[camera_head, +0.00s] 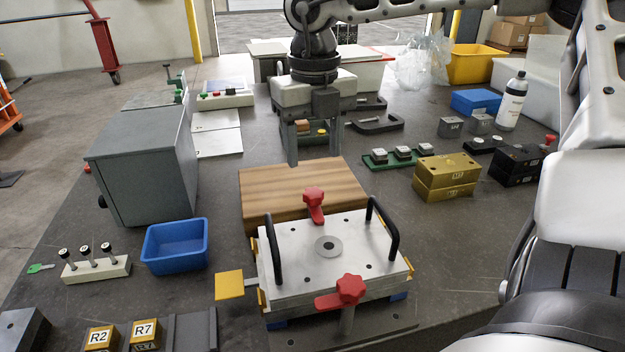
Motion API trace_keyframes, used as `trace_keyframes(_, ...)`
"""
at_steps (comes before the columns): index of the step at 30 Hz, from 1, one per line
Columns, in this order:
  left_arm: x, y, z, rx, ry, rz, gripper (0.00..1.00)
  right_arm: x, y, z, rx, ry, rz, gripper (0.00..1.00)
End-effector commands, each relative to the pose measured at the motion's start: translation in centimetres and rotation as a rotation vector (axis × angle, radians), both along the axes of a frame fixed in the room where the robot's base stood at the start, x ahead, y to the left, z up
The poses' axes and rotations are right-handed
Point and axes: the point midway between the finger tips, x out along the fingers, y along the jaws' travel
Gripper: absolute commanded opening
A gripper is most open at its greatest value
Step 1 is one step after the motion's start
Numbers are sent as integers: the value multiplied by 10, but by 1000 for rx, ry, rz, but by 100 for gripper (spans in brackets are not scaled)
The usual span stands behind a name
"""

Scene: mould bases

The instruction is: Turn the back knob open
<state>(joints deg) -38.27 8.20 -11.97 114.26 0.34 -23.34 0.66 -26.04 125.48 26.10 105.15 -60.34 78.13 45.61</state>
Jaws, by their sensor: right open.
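The back knob (314,203) is red, with a handle, and sits at the far edge of a silver mould plate (290,255) with two black handles. A second red knob (347,289) is at the plate's near edge, its lever pointing left. My right gripper (315,155) hangs fingers down from above, beyond the back knob, over or just behind the far edge of a wooden board (262,190). Its two fingers are apart with nothing between them, and it is clear of the back knob. My left gripper is not in view.
A grey box (150,165) stands to the left, with a blue bin (175,247) in front of it. Brass blocks (447,170) and a green tray of small parts (378,162) lie right of the board. The bench between plate and brass blocks is clear.

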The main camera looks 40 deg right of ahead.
Motion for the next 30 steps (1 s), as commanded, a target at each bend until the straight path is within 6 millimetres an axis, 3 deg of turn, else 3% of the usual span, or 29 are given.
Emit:
trace_keyframes(3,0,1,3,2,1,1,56,-1,0,-26,2,6,1,56)
trace_keyframes(10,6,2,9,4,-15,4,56,0,0,-62,1,3,0,56)
trace_keyframes(15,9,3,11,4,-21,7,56,0,0,-74,1,0,1,56)
trace_keyframes(24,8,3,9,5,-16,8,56,0,0,-76,1,-1,1,56)
trace_keyframes(29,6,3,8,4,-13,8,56,0,0,-76,1,-1,0,11)
trace_keyframes(30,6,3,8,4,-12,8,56,0,0,-76,1,-1,0,11)
